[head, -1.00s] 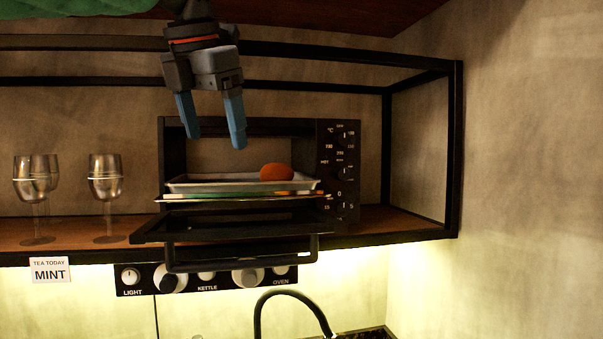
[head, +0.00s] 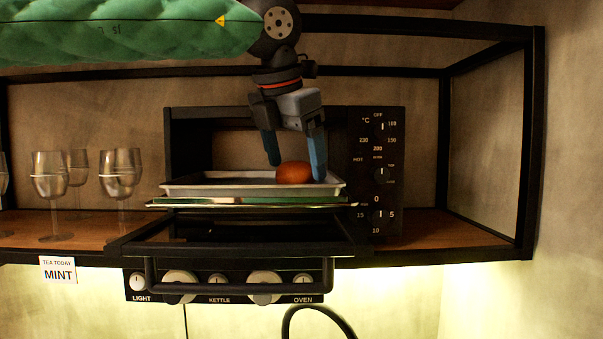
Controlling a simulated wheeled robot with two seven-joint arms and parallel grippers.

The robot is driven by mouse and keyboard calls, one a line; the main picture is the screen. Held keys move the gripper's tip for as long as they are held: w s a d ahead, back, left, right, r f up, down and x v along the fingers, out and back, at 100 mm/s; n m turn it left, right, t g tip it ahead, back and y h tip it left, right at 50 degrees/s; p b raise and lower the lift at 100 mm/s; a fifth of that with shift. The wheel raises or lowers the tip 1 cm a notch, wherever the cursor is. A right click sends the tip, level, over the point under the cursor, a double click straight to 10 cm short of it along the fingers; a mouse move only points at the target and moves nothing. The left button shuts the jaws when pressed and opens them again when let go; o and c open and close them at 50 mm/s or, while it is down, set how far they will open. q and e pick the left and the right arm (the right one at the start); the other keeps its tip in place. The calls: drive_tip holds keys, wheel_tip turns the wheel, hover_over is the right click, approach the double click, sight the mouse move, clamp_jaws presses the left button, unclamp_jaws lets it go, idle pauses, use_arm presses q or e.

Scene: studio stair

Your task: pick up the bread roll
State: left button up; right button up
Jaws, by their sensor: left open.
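The bread roll (head: 294,173) is a small orange-brown round on the right part of a metal baking tray (head: 215,191). The tray sits at the mouth of the small black oven (head: 400,150), whose door is folded down. My left gripper (head: 296,172) points down with its two blue fingers open. One finger is at the left of the roll and the other at its right, overlapping its right side in the picture. I cannot tell whether either finger touches the roll. My right gripper is not in view.
The oven stands on a wooden shelf (head: 440,235) in a black metal frame (head: 527,140). Several glasses (head: 118,175) stand to the left. The open oven door (head: 240,250) juts out below the tray. A tap (head: 320,309) curves up below. The shelf right of the oven is clear.

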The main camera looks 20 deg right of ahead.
use_arm(q)
drive_tip(key=shift+w+d+f, duration=0.1)
drive_tip(key=shift+f, duration=0.35)
drive_tip(key=shift+a+f, duration=0.2)
drive_tip(key=shift+a, duration=0.35)
drive_tip(key=shift+d, duration=0.15)
drive_tip(key=shift+d+f, duration=0.1)
drive_tip(key=shift+d, duration=0.15)
drive_tip(key=c, duration=1)
drive_tip(key=shift+a, duration=0.25)
drive_tip(key=shift+c, duration=0.4)
